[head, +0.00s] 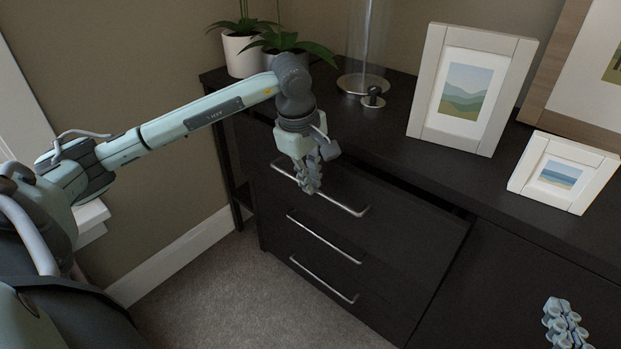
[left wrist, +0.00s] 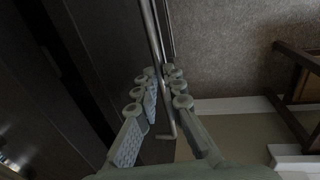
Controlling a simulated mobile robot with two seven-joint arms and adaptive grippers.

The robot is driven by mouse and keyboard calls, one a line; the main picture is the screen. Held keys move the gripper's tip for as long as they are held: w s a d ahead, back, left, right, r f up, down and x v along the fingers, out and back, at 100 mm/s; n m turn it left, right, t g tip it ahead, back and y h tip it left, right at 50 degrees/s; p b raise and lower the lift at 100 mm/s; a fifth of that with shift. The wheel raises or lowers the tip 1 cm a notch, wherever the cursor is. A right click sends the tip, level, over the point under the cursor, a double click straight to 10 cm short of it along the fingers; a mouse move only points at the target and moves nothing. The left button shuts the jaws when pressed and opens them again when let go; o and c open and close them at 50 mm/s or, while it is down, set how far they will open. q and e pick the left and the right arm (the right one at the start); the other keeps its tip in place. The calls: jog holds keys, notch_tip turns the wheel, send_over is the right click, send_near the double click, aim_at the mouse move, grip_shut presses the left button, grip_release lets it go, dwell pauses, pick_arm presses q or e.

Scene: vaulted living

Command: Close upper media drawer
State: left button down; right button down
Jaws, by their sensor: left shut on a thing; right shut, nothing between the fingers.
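The upper media drawer (head: 405,225) is the top one in a dark cabinet and stands slightly open, with a dark gap along its top edge. Its silver bar handle (head: 345,206) runs across the front. My left gripper (head: 312,184) is shut on this handle near its left end. In the left wrist view, the handle (left wrist: 151,35) passes between the fingers of my left gripper (left wrist: 160,78). My right gripper (head: 566,325) shows at the lower right, shut and empty, apart from the drawer; its arm is out of view.
Two lower drawers with bar handles (head: 324,239) (head: 322,280) look shut. On the cabinet top (head: 395,150) stand potted plants (head: 242,52), a glass cylinder (head: 366,45) and picture frames (head: 430,90). Carpet (head: 225,295) lies clear in front.

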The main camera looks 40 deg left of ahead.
aim_at(323, 169)
pick_arm(q)
jog(key=w, duration=0.4)
jog(key=shift+d, duration=0.2)
jog(key=shift+w+r, duration=0.1)
jog(key=shift+w, duration=0.05)
pick_arm(e)
jog(key=shift+a+r, duration=0.25)
jog(key=shift+r, duration=0.15)
pick_arm(q)
jog(key=c, duration=1.6)
grip_release()
pick_arm(e)
jog(key=shift+w, duration=0.1)
pick_arm(q)
jog(key=r, duration=0.4)
jog(key=s+r, duration=0.1)
jog(key=r, duration=0.2)
jog(key=s+r, duration=0.1)
jog(key=r, duration=0.3)
jog(key=shift+s+a+r, duration=0.1)
jog(key=shift+s+r, duration=0.1)
jog(key=shift+r, duration=0.1)
